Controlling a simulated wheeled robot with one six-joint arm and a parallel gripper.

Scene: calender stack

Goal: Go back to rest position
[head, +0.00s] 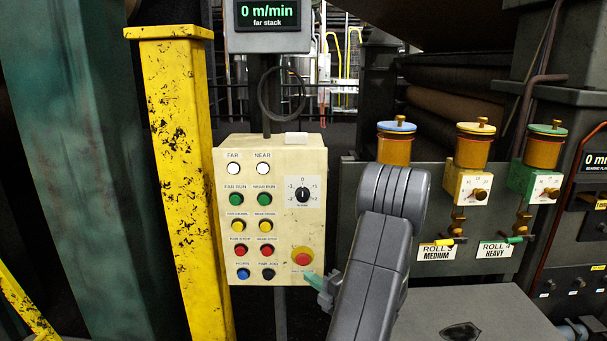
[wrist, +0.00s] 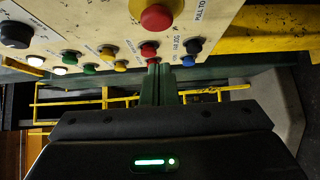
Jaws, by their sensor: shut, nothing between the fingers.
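My gripper (head: 310,276) is at the lower right corner of the cream control box (head: 283,225), just below its red emergency stop button (head: 303,257). In the wrist view my gripper (wrist: 159,70) shows as two greenish fingers, closed together with nothing between them. Their tips appear near a red button (wrist: 149,50) and a black button (wrist: 194,46) in that view. I cannot tell whether the tips touch the panel. My grey arm reaches up in front of the area right of the box and hides part of the leftmost oiler.
A yellow post (head: 181,180) stands left of the box. A display (head: 268,18) reading 0 m/min is above it. Oilers with blue, yellow (head: 475,145) and green (head: 544,150) lids stand on the right. A grey surface (head: 480,318) lies at lower right.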

